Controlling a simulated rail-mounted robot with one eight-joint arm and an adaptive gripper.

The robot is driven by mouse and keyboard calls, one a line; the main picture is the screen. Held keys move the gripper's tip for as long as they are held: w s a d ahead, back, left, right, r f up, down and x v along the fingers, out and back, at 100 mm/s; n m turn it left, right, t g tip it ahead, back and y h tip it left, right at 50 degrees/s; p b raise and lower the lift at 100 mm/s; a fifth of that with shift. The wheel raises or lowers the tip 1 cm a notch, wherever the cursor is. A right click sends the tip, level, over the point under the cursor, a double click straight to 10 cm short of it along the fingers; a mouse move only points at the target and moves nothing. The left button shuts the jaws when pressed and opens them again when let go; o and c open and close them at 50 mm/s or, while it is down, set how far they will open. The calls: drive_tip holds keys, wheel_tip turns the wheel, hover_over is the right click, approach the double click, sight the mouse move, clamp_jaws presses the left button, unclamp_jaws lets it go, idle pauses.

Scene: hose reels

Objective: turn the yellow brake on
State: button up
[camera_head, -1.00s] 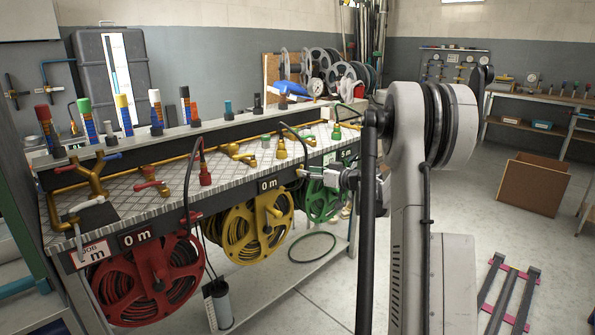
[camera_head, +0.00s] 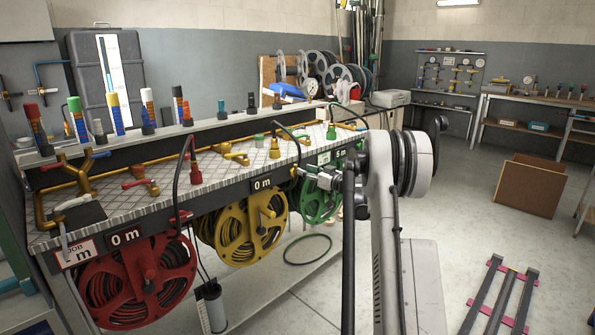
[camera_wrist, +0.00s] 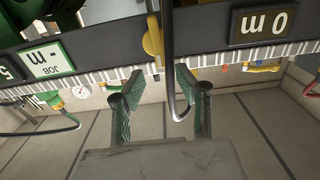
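The yellow brake (camera_wrist: 152,42) is a flat yellow lever on the bench's front edge, beside the upside-down "0 m" sign (camera_wrist: 264,22) in the wrist view. I cannot make it out clearly in the head view, where my gripper (camera_head: 306,174) is at the bench edge right of the yellow reel's sign (camera_head: 264,184). My gripper (camera_wrist: 160,88) is open in the wrist view, with its green-padded fingers apart. The lever is ahead of the fingertips, between them and the sign's row. A black hose (camera_wrist: 171,70) loops down between the fingers, close to the lever. Contact cannot be told.
The yellow reel (camera_head: 240,227) hangs under the bench, between the red reel (camera_head: 140,280) and the green reel (camera_head: 320,196). Valves and hose fittings crowd the bench top (camera_head: 112,196).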

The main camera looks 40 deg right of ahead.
sight(297, 167)
drive_tip(key=shift+w+a+b, duration=0.15)
drive_tip(key=shift+w+b, duration=0.05)
drive_tip(key=shift+w, duration=1.1)
drive_tip(key=shift+w+a+b, duration=0.1)
drive_tip(key=shift+w+b, duration=0.1)
drive_tip(key=shift+w, duration=1.1)
drive_tip(key=shift+c, duration=0.4)
drive_tip(key=shift+s, duration=0.1)
clamp_jaws()
